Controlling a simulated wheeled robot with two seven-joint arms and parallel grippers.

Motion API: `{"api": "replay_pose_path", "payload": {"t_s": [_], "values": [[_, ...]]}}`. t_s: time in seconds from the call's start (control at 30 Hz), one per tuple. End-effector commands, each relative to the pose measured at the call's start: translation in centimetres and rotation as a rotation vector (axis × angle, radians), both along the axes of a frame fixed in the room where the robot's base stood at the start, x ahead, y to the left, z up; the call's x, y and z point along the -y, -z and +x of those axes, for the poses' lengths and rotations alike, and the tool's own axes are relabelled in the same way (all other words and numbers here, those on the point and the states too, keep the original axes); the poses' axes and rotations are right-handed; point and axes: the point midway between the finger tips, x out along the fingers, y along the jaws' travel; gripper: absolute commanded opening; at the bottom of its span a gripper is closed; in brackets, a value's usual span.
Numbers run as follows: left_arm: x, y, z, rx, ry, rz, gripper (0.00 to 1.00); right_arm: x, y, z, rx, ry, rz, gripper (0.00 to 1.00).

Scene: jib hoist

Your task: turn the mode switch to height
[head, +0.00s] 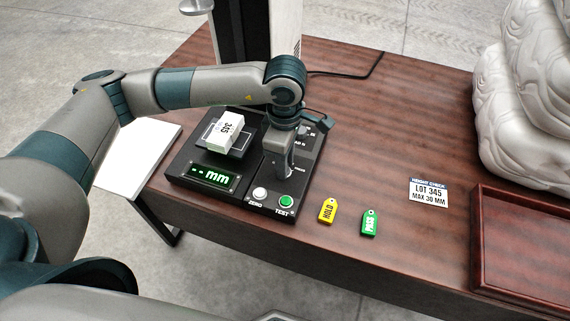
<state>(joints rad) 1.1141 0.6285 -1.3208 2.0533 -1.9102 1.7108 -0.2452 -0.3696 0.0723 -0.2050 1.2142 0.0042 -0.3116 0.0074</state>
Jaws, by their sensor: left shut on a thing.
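The dark tester (184,161) stands on the wooden table, with a control panel on its right side. My left gripper (281,172) points down onto this panel and is shut on the mode switch, which the fingers and wrist mostly hide. The switch's setting and most of its lettering cannot be read. The green display (213,177) shows dashes and "mm". A white block (226,132) marked 345 lies on the tester's plate. My right gripper is not in view.
A white ZERO button (260,193) and a green TEST button (286,201) sit just in front of the gripper. A yellow HOLD tag (327,210), green PASS tag (369,223), and lot card (428,192) lie to the right. A red-brown tray (482,240) stands at far right.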

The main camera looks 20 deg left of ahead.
Motion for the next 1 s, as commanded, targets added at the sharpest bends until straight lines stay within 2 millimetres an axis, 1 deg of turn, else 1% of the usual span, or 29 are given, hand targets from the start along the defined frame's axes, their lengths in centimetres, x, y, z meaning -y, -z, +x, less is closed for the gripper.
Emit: {"api": "replay_pose_path", "payload": {"t_s": [0.4,0.43,0.5,0.83,1.0], "values": [[-0.06,-0.01,-0.01,0.000,0.006,0.002,0.04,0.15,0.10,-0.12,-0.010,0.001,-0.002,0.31],[-0.06,-0.01,-0.01,0.000,0.006,0.002,0.31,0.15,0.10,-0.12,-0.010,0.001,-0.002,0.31],[-0.05,-0.01,0.00,0.000,0.006,0.001,0.45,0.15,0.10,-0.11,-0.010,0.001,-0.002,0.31],[-0.02,-0.10,0.02,0.000,0.005,0.001,0.45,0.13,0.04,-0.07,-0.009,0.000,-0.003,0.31],[-0.05,-0.93,0.28,0.000,0.005,0.000,0.45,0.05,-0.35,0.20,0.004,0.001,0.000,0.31]]}}
